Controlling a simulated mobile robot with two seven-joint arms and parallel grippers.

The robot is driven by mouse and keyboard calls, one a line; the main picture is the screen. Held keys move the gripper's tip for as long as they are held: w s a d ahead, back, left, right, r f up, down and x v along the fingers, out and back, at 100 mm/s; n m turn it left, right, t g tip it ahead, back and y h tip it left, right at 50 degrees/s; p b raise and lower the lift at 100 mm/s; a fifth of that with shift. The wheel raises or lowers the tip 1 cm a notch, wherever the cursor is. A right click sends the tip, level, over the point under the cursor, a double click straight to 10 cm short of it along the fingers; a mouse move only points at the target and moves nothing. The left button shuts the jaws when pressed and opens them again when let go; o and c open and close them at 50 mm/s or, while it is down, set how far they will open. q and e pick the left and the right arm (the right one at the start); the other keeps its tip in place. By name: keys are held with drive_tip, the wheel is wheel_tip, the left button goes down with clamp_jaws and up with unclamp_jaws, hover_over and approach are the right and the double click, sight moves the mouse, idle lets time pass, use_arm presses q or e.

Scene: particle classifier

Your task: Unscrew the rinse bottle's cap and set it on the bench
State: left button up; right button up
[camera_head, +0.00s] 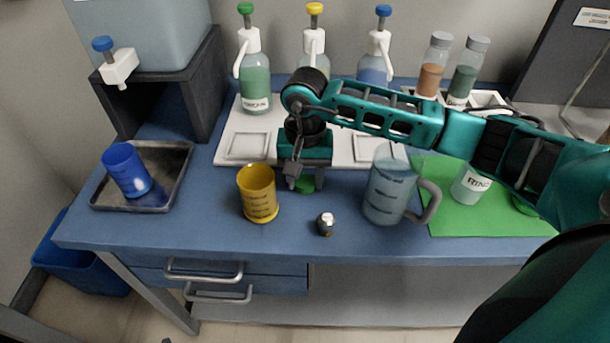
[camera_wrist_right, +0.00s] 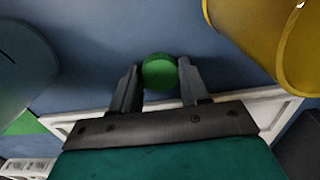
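The rinse bottle (camera_head: 470,184), white-labelled, stands upright on the green mat at the right. My right arm crosses in front of its top, so its neck is hidden in the head view. A round green cap (camera_head: 305,185) is at my right gripper (camera_head: 305,182), over or on the blue bench in front of the white tray. In the right wrist view, the cap (camera_wrist_right: 160,72) sits between the two fingertips (camera_wrist_right: 160,78), with almost no gap on either side. I cannot tell whether it touches the bench. My left gripper is not in view.
A yellow beaker (camera_head: 258,194), a small dark object with a pale top (camera_head: 326,223) and a clear jug (camera_head: 388,192) stand close by. Pump bottles (camera_head: 254,80) stand behind.

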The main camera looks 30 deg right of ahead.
sight(305, 182)
drive_tip(key=o, duration=0.3)
drive_tip(key=shift+r, duration=0.2)
wheel_tip(305, 182, up, 12)
drive_tip(key=shift+p, duration=0.4)
